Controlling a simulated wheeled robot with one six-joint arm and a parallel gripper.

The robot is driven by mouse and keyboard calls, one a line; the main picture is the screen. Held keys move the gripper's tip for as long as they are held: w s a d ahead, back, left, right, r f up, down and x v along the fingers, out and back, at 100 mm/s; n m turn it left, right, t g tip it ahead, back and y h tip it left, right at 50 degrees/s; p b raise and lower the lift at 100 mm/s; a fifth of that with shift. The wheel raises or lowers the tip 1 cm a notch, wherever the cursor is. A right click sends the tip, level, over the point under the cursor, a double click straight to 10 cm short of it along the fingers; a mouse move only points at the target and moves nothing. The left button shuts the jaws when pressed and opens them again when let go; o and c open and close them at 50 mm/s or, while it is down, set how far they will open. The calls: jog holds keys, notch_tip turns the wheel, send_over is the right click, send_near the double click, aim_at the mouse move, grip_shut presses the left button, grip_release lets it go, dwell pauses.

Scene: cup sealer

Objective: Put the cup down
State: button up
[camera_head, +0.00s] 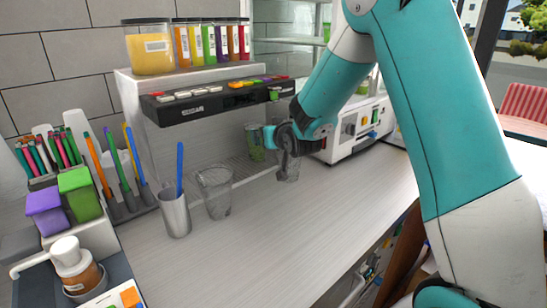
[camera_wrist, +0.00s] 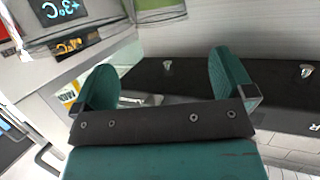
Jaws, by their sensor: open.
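In the head view my gripper (camera_head: 288,138) is over the counter in front of the dispenser's right end. Whether the fingers touch this cup cannot be told. In the wrist view the two teal fingers of my gripper (camera_wrist: 162,62) are spread apart, and no cup can be made out between them. Another clear cup (camera_head: 216,192) stands on the counter to the left. A greenish cup (camera_head: 255,142) is beside the gripper, near the drip grille.
A metal tumbler (camera_head: 175,214) with a blue straw stands at the left. The dispenser (camera_head: 215,100) carries several coloured jars. A white machine (camera_head: 350,135) is close on the gripper's right. The counter (camera_head: 270,240) in front is clear.

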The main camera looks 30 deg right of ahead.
jog(key=s+a+r+n+g+y, duration=0.1)
jog(key=s+a+n+g+y, duration=0.2)
jog(key=s+a, duration=0.65)
jog(key=s+a+r+n+g+y, duration=0.1)
jog(key=s+a+r+g+y, duration=0.15)
jog(key=s+a+g, duration=0.5)
jog(key=s+a+n+g, duration=0.2)
jog(key=s, duration=0.8)
jog(key=s+a+n+g, duration=0.2)
jog(key=s, duration=0.9)
jog(key=shift+a+n+y, duration=0.15)
jog(key=shift+n+y, duration=0.2)
jog(key=shift+n, duration=0.05)
jog(key=shift+w, duration=0.1)
